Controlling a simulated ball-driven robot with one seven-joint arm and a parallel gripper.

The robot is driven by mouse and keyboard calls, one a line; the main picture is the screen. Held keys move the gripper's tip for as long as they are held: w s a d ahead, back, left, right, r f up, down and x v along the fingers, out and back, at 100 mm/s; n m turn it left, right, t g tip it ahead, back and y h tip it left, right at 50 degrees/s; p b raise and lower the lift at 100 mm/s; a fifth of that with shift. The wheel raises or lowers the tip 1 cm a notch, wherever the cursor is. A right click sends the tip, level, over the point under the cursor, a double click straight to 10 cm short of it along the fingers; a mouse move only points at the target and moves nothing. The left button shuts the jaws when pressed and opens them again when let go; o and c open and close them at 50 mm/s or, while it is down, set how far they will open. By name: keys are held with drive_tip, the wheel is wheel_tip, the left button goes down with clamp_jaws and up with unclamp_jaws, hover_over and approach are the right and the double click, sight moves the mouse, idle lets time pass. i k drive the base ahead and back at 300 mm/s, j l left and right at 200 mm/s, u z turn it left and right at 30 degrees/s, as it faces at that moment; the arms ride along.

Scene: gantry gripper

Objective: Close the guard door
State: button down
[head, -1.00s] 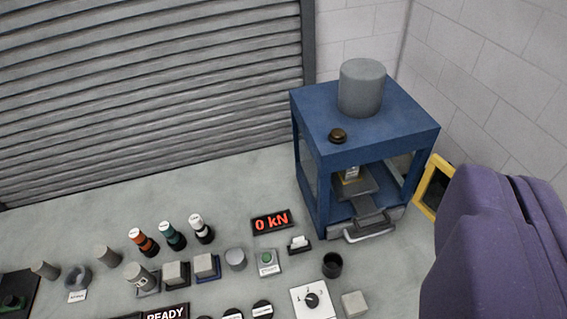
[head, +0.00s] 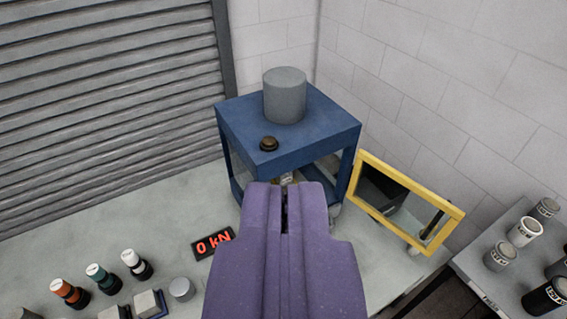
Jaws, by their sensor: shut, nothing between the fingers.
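The guard door (head: 451,213) is a yellow frame with a clear pane. It stands swung open to the right of the blue press (head: 240,126), joined near the press's front right post. A dark handle shows near the door's far right side. My purple gripper (head: 286,190) is shut and empty. In the picture it lies in front of the press opening, left of the door, and I see no contact with the door. My gripper hides most of the press's inside, its lower front and the tray seen there earlier.
A red "0 kN" display (head: 214,243) and several bottles and blocks stand on the bench left of my gripper. A second table (head: 480,262) with several cylinders is at the right, past a dark gap. A block wall stands behind the door.

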sight(456, 215)
drive_tip(key=i+l, duration=0.2)
drive_tip(key=l, duration=0.2)
drive_tip(key=i+l+z, duration=0.1)
drive_tip(key=l, duration=0.3)
drive_tip(key=i+l, duration=0.35)
drive_tip(key=i+l+z, duration=0.1)
drive_tip(key=l, duration=0.35)
drive_tip(key=i, duration=0.1)
